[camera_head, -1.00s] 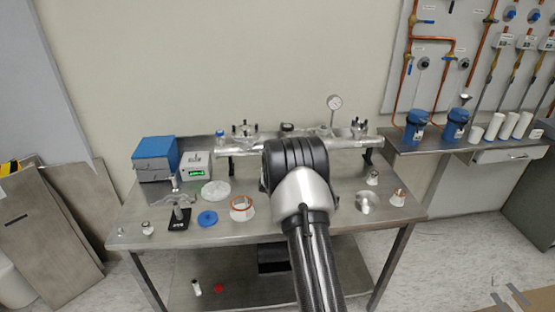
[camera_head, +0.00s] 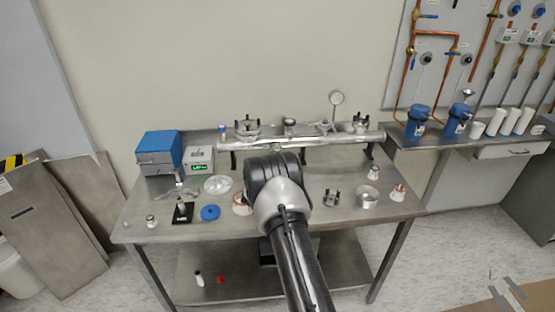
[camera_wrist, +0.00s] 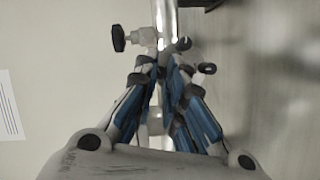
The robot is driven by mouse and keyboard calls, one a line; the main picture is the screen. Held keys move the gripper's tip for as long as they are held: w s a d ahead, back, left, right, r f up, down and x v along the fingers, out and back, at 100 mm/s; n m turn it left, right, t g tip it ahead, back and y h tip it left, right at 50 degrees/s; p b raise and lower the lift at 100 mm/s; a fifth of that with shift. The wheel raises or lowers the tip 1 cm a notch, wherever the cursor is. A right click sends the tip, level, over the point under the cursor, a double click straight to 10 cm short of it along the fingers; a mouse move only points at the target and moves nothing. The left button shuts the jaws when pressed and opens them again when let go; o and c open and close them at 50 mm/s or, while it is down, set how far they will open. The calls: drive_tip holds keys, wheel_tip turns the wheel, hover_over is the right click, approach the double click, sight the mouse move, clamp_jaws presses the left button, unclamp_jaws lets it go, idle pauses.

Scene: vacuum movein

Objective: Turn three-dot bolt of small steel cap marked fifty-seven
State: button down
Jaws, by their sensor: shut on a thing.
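My gripper (camera_wrist: 165,65) shows in the wrist view, its blue-padded fingers close together around a narrow metal part (camera_wrist: 156,115); I cannot tell exactly what part it is. In the head view my gripper is hidden behind my own arm. A long steel manifold tube (camera_head: 340,139) lies across the back of the table, with fittings on top at left (camera_head: 247,127), middle (camera_head: 290,126) and right (camera_head: 360,124). I cannot read the number fifty-seven or make out a dot-marked bolt on any cap.
The steel table (camera_head: 150,260) carries a blue box (camera_head: 158,145), a display unit (camera_head: 200,158), a blue disc (camera_head: 210,213), a small clamp (camera_head: 331,198) and a steel cup (camera_head: 367,199). A black-knobbed valve (camera_wrist: 118,38) shows in the wrist view.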

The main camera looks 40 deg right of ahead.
drive_tip(key=shift+f+n+h, duration=0.15)
drive_tip(key=shift+n+h, duration=0.15)
drive_tip(key=shift+n, duration=0.3)
drive_tip(key=c, duration=1.6)
unclamp_jaws()
drive_tip(key=shift+c, duration=0.2)
drive_tip(key=v, duration=0.8)
